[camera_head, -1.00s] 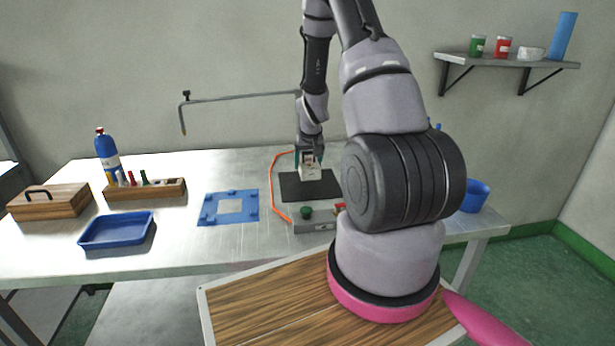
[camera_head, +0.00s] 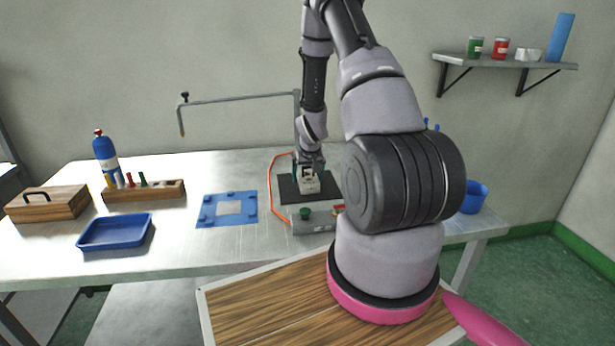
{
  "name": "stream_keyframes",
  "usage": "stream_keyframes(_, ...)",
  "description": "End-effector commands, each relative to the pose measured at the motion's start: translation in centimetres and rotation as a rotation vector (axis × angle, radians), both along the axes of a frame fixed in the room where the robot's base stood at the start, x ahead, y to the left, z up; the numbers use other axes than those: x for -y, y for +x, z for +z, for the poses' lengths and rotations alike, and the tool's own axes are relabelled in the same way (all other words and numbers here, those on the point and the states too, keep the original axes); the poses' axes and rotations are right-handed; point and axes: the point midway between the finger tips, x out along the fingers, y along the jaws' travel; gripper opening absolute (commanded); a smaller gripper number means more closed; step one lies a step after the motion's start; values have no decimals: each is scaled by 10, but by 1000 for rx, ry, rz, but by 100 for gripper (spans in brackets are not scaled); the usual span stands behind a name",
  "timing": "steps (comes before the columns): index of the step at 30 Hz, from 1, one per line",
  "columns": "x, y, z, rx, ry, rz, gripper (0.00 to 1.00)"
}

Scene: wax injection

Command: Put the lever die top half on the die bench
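My gripper (camera_head: 309,166) is over the dark plate of the grey machine, pointing down. It is shut on a small whitish block (camera_head: 308,184), seemingly the lever die top half, whose upper part is hidden by the fingers. The block is over or on the dark plate (camera_head: 325,187); I cannot tell whether it touches. Left of the machine, a blue frame with raised corner pieces and a pale centre (camera_head: 210,212) lies flat on the metal table. It may be the die bench; nothing stands on it.
An orange hose (camera_head: 271,187) runs between the blue frame and the machine (camera_head: 312,226). A blue tray (camera_head: 115,231), wooden rack (camera_head: 143,192), wooden box (camera_head: 45,204) and blue bottle (camera_head: 105,155) stand left. A thin metal arm (camera_head: 240,97) reaches over the table's back.

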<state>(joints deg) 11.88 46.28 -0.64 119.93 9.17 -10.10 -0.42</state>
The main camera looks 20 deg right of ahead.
Motion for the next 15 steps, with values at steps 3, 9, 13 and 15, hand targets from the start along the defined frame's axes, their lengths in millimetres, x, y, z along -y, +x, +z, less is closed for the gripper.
stream_keyframes(3,0,0,0,0,0,0,100)
stream_keyframes(9,-1,-3,14,3,-1,1,100)
stream_keyframes(13,-3,-12,38,4,-1,0,100)
stream_keyframes(15,-5,-18,53,4,-1,-1,100)
